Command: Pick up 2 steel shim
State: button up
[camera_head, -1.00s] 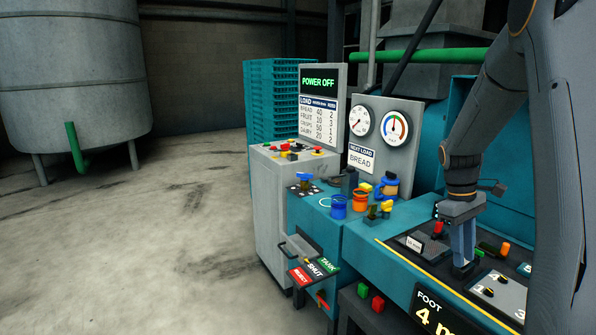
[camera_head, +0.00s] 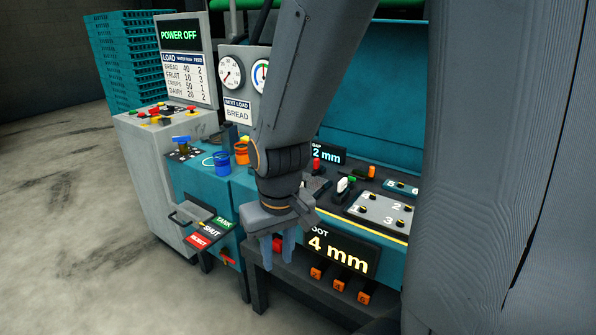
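No thing is clearly recognisable as a steel shim. Three small orange blocks with dark marks too small to read sit in a row on the low dark shelf (camera_head: 290,283) under the FOOT 4 mm display (camera_head: 338,250): a left one (camera_head: 317,272), a middle one (camera_head: 340,284) and a right one (camera_head: 365,297). My gripper (camera_head: 278,248) points down to the left of these blocks, near that display's left end. Its two fingers stand apart with a red block (camera_head: 277,244) showing between them, seemingly behind. I see no held object.
The teal console with numbered knobs (camera_head: 378,212) is behind and right of my gripper. A GAP 2 mm display (camera_head: 328,154) stands above it. The REJECT, SHUT, TANK lever plate (camera_head: 210,231) juts out at left. Open floor (camera_head: 60,230) lies at far left.

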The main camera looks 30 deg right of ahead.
aim_at(341, 184)
jog(key=u, duration=0.7)
jog(key=i, duration=1.3)
jog(key=z, duration=2.8)
